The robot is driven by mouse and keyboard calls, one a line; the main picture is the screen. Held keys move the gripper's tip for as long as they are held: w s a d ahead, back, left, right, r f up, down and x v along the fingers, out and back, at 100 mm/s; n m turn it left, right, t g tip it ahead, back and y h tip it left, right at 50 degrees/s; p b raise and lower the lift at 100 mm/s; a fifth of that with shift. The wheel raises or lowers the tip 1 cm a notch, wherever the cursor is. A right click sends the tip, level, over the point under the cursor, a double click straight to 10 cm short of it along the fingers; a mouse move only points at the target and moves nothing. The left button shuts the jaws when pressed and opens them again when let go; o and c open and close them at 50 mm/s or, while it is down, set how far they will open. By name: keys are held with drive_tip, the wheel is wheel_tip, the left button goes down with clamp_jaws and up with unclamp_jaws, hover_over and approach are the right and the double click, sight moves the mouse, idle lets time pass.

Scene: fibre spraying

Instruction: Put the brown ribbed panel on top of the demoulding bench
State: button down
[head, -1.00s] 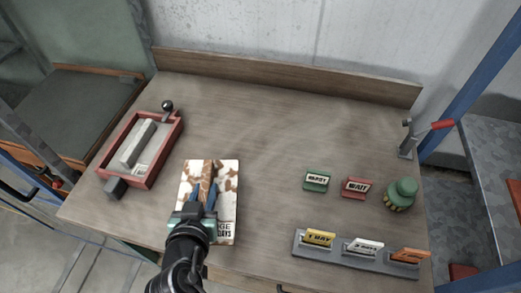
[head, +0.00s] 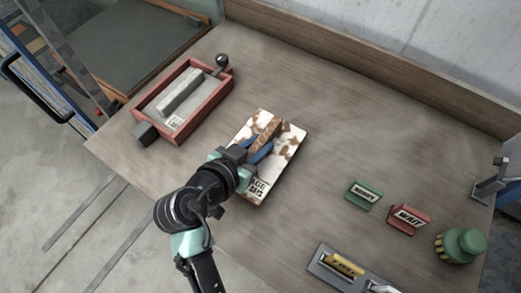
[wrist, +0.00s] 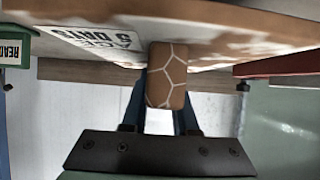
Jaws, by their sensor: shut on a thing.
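The panel (head: 289,146) is a thin plate, blotched brown and white, with an age label at its near end. It is at the middle of the worktable (head: 330,120) in the head view; I cannot tell whether it touches the tabletop. My gripper (head: 259,144) is shut on the panel's raised brown rib. In the wrist view the rib (wrist: 167,75), with white crack-like lines, sits between my fingers, and the panel's face (wrist: 225,38) spans the top. A low bench (head: 125,45) with a dark green top stands at upper left; no label shows that it is the demoulding bench.
A red frame (head: 160,92) holding a grey bar stands left of the panel. Green (head: 363,195) and red (head: 409,219) signs, a green knobbed object (head: 461,246) and a card rack (head: 330,262) are on the right. The table's back middle is clear.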

drive_tip(key=shift+f, duration=1.5)
drive_tip(key=c, duration=0.7)
unclamp_jaws()
drive_tip(key=shift+f, duration=0.2)
